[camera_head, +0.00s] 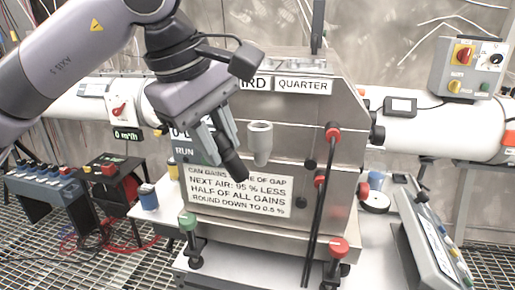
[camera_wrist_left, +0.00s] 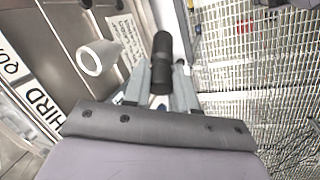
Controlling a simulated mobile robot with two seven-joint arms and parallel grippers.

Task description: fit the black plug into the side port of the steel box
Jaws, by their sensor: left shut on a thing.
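The steel box (camera_head: 325,165) stands in the middle of the head view. A short pale grey cylindrical port (camera_head: 260,143) sticks out of its side; it also shows in the left wrist view (camera_wrist_left: 97,57) with its mouth visible. My left gripper (camera_head: 225,148) is shut on the black plug (camera_head: 234,165), a dark cylinder that also shows between the fingers in the left wrist view (camera_wrist_left: 161,60). The plug tilts down to the right in the head view. It appears just left of the port and apart from it. My right gripper is not in view.
A text placard (camera_head: 238,190) is on the box below the port. Red-knobbed levers (camera_head: 320,185) rise at the box's right. A green-knobbed clamp (camera_head: 188,225) and a red-knobbed clamp (camera_head: 338,248) stand at its front.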

